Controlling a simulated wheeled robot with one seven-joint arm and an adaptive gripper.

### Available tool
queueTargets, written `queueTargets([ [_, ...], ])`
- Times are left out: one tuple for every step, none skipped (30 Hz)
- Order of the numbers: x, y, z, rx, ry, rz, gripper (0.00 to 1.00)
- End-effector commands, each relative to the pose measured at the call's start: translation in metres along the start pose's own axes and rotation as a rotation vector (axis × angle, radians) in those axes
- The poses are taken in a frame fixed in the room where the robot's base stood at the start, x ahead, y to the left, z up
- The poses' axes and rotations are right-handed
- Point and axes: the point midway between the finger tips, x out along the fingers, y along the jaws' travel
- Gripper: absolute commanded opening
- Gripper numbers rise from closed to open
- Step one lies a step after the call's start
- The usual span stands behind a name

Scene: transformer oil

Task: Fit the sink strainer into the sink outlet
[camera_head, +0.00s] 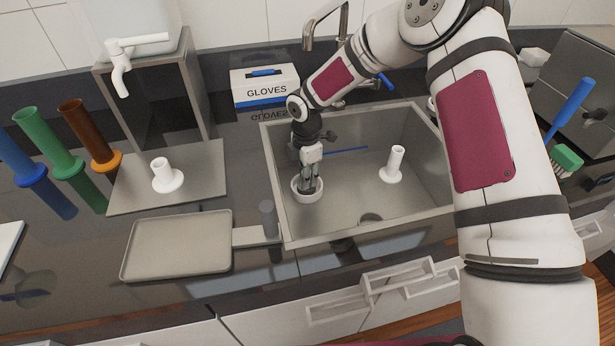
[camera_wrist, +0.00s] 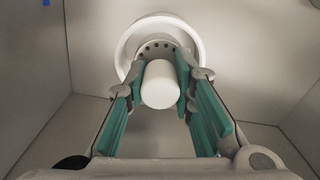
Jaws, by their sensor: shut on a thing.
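The white round sink strainer (camera_head: 307,194) is at the left side inside the sink. My gripper (camera_head: 311,181) points down and is shut on it. In the wrist view the strainer (camera_wrist: 196,38) shows a broad rim, a ring of small dark holes and a central post (camera_wrist: 159,84), with my teal-padded fingers (camera_wrist: 160,92) on both sides of the post. I cannot tell whether the strainer touches the sink floor or hangs just above it. A dark round opening, seemingly the sink outlet (camera_head: 371,217), shows near the front wall, to the right of the strainer.
The steel sink (camera_head: 335,240) has raised walls around my gripper. A white flanged tube (camera_head: 394,166) stands in it, right of centre. A similar one (camera_head: 166,177) stands on a grey plate at left. A tray (camera_head: 178,246) lies front left. A faucet (camera_head: 326,22) and glove box (camera_head: 265,87) stand behind.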

Motion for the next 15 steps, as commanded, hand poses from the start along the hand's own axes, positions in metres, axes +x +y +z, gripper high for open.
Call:
queueTargets([
  [-0.004, 0.0, 0.0, 0.001, 0.0, 0.001, 0.0],
  [-0.005, 0.0, 0.0, 0.001, 0.0, 0.001, 0.0],
  [-0.007, 0.0, 0.0, 0.0, 0.0, 0.001, 0.0],
  [-0.009, 0.0, 0.0, 0.0, 0.0, 0.002, 0.0],
  [-0.011, 0.0, 0.0, 0.0, 0.0, 0.002, 0.0],
  [-0.013, 0.0, 0.0, 0.0, 0.0, 0.002, 0.0],
  [-0.015, 0.0, 0.0, 0.0, 0.0, 0.002, 0.0],
  [-0.017, 0.0, 0.0, 0.0, 0.0, 0.003, 0.0],
  [-0.02, 0.0, 0.0, -0.001, 0.0, 0.003, 0.0],
  [-0.022, 0.0, 0.0, -0.001, 0.0, 0.003, 0.0],
  [-0.024, 0.0, 0.0, -0.001, 0.0, 0.003, 0.0],
  [-0.026, 0.0, 0.0, -0.001, 0.0, 0.003, 0.0],
  [-0.028, 0.0, 0.0, 0.0, 0.0, 0.002, 0.0],
  [-0.03, 0.0, 0.0, 0.0, 0.0, 0.002, 0.0],
  [-0.032, 0.0, 0.0, 0.0, 0.0, 0.002, 0.0],
])
